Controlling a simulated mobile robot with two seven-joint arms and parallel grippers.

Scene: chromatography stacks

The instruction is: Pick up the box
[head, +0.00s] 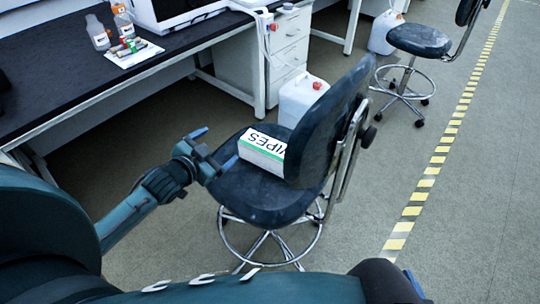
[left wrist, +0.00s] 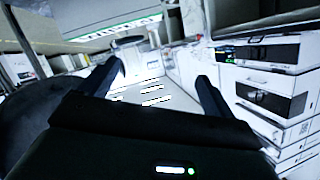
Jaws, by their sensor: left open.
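The box (head: 262,156), white with a green stripe and the black letters "WIPES" partly showing, lies on the dark seat of the near chair (head: 248,196). Its right end is partly hidden behind the chair's backrest (head: 328,125). My left gripper (head: 206,155) is open and empty at the left edge of the seat, to the left of the box and apart from it. In the left wrist view both fingers of the left gripper (left wrist: 160,85) stand wide apart. I cannot tell for sure which white surface there is the box. My right gripper does not show.
A black-topped bench (head: 60,85) at the left holds bottles and a small tray (head: 135,52). A white jug (head: 302,97) stands behind the chair. A second chair (head: 418,40) is at the back right. The floor right of the striped tape (head: 415,198) is clear.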

